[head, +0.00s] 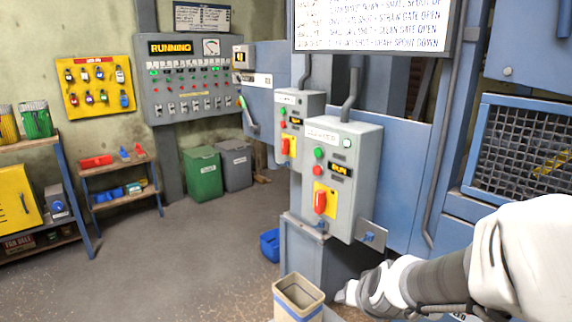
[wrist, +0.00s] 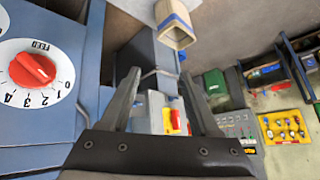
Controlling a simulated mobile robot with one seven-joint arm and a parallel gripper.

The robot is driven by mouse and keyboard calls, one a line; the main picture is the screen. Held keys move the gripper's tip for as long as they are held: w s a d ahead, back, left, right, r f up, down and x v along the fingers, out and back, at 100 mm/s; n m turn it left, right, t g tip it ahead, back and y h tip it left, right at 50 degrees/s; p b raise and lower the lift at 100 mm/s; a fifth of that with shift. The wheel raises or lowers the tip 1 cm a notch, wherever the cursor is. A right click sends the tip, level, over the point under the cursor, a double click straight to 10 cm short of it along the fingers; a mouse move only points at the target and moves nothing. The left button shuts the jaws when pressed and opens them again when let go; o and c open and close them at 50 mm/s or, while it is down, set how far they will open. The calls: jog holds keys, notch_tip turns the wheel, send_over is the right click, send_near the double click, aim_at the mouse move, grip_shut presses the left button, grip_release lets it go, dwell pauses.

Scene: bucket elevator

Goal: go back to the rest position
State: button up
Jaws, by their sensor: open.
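My gripper (wrist: 160,82) is open, and its two dark fingers stand apart with nothing between them in the wrist view. In the head view my white and grey arm reaches in from the lower right, and the gripper end (head: 346,293) shows only in part, low in front of the grey control boxes. A grey control box (head: 343,160) with a red switch handle (head: 320,203) and a small lit display stands above and left of my arm. In the wrist view a white feed dial (wrist: 62,88) with a red knob (wrist: 33,69) is at the left, apart from my fingers.
A tan, blue-banded open container (head: 298,297) stands close left of my gripper end. A blue bin (head: 270,245) lies on the floor behind it. A blue mesh-guarded machine (head: 520,150) stands at the right. Shelves (head: 125,160) stand far left. The floor (head: 190,260) between is clear.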

jog(key=s+r+n+g+p, duration=0.2)
jog(key=s+r+p, duration=0.1)
jog(key=s+r, duration=1.2)
jog(key=shift+s+d, duration=0.15)
jog(key=shift+s, duration=0.7)
jog(key=shift+f, duration=0.1)
jog(key=shift+c, duration=1)
jog(key=shift+d, duration=0.25)
